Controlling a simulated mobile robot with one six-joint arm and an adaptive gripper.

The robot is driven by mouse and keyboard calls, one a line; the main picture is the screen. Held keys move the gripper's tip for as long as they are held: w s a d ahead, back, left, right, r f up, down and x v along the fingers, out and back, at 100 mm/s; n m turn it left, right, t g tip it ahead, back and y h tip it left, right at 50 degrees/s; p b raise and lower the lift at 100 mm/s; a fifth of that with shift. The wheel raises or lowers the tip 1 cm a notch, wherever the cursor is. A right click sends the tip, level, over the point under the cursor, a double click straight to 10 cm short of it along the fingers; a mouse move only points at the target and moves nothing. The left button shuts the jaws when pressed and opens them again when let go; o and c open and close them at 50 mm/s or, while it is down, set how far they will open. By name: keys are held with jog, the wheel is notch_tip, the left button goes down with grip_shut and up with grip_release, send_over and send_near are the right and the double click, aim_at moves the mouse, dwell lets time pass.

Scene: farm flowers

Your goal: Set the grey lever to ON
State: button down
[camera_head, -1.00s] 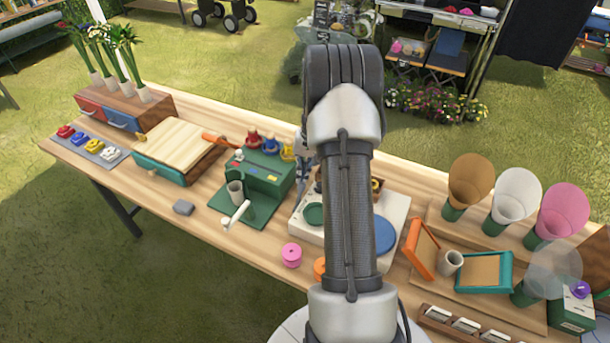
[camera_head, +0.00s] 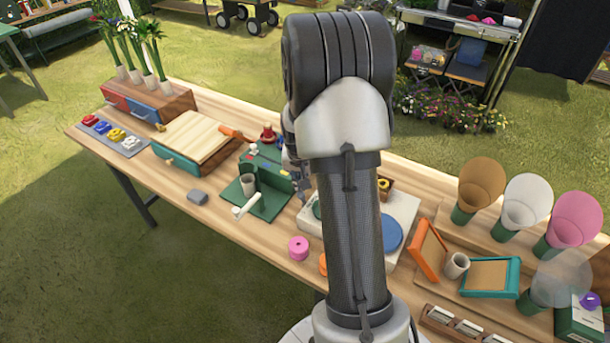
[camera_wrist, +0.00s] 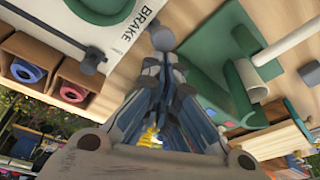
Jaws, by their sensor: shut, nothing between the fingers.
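A grey round knob (camera_wrist: 163,37), which looks like the end of the grey lever, shows in the wrist view beside a white panel (camera_wrist: 88,22) lettered BRAKE. My gripper (camera_wrist: 160,68) is shut and empty, with its fingertips right below the knob in the picture; I cannot tell if they touch it. The lever's shaft and its ON mark cannot be made out. In the head view my arm hides the lever, and the gripper (camera_head: 291,163) shows only partly behind the arm, between the green stand (camera_head: 268,200) and the white base (camera_head: 403,212).
A dark rod with a dark end (camera_wrist: 90,62) crosses the panel's edge near wooden boxes with blue and pink rings. A pink spool (camera_head: 299,247) stands on the table's front, near open tabletop.

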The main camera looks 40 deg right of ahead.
jog(key=shift+r, duration=0.15)
jog(key=shift+r+p, duration=0.6)
jog(key=shift+r, duration=0.05)
jog(key=s+a+r+p, duration=0.1)
jog(key=a+r+p, duration=0.2)
jog(key=r, duration=0.5)
jog(key=shift+a+r+p, duration=0.15)
jog(key=shift+a+p, duration=0.15)
jog(key=shift+a, duration=0.35)
jog(key=shift+a+r, duration=0.1)
